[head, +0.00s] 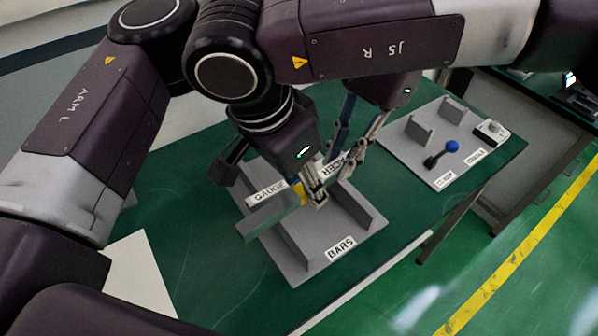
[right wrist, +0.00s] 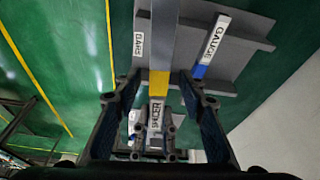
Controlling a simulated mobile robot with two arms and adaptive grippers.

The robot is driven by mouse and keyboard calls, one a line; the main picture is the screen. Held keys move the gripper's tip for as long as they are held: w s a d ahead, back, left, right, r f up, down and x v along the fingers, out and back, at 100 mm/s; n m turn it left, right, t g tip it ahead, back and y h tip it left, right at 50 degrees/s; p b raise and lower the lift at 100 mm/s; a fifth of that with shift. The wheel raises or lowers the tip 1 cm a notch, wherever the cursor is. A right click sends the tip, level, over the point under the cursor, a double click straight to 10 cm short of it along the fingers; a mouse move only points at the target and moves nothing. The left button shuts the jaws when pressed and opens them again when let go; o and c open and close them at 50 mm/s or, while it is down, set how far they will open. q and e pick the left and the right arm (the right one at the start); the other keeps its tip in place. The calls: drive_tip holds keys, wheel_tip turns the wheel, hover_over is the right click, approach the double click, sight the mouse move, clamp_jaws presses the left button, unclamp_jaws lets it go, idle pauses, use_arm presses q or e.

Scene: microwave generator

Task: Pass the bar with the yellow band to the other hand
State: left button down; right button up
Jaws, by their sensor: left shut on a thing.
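The bar with the yellow band (head: 267,217) is grey, with a yellow band and a white SPACER label near one end. My left gripper (head: 318,193) is shut on it near the band and holds it over the grey BARS tray (head: 362,238). My right gripper (head: 346,150) is open at the labelled end. In the right wrist view its two fingers (right wrist: 159,92) stand apart on either side of the bar (right wrist: 160,83). Whether they touch it I cannot tell. A bar with a GAUGE label (right wrist: 214,40) and blue band lies in the tray.
The tray stands on a green table (head: 190,240). A second grey tray (head: 400,155) with uprights, a blue-knobbed part (head: 452,146) and a white block (head: 491,130) stands at the right. A white sheet (head: 135,275) lies at the left. The table's front is clear.

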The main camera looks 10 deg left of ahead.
clamp_jaws()
use_arm(q)
drive_tip(key=c, duration=1.7)
unclamp_jaws()
drive_tip(key=shift+c, duration=0.2)
drive_tip(key=shift+r, duration=0.1)
drive_tip(key=shift+v, duration=3.65)
drive_tip(key=shift+s, duration=0.1)
use_arm(e)
drive_tip(key=shift+s, duration=0.1)
